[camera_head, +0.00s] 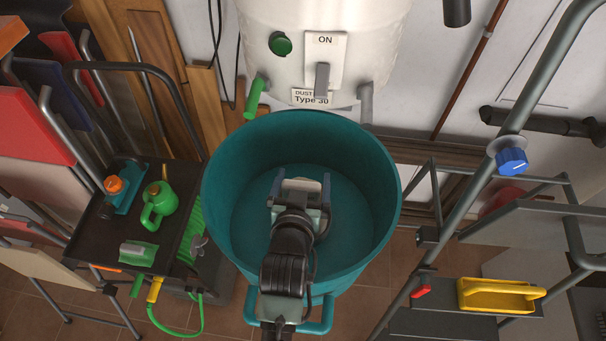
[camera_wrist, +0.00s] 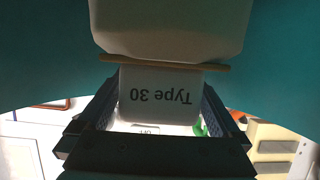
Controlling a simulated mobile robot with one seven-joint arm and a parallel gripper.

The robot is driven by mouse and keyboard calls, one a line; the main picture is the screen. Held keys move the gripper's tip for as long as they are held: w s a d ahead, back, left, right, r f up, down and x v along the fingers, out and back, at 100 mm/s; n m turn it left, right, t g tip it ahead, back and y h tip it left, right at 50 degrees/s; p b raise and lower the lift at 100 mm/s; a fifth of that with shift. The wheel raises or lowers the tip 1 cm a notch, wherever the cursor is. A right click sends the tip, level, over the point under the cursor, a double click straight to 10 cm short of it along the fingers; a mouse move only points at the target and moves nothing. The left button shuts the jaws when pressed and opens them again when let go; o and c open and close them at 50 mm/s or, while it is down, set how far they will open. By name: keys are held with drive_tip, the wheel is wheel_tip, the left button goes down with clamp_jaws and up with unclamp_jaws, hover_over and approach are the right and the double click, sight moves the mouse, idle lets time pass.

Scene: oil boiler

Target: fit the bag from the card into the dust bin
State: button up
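The dust bin (camera_head: 225,185) is a round teal tub with its open top toward the camera, below a white machine. My gripper (camera_head: 299,190) is inside the bin's opening, near the middle. It is shut on a pale bag (camera_head: 301,184). In the wrist view the bag (camera_wrist: 170,30) has a white body, a thin brown strip across it and a white part marked "Type 30", upside down, between my fingers (camera_wrist: 160,105). The bin's teal wall (camera_wrist: 40,60) surrounds it there. Whether the bag touches the bin's floor or wall is hidden.
The white machine (camera_head: 270,15) carries a label (camera_head: 311,97) with "Type 30" and an ON switch (camera_head: 323,75). A black cart (camera_head: 110,235) with a green oil can (camera_head: 158,204) stands left. At right are metal rails and a yellow tray (camera_head: 495,296).

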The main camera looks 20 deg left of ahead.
wheel_tip(320, 180, up, 10)
drive_tip(key=b, duration=0.1)
drive_tip(key=shift+b, duration=0.4)
idle(0.5)
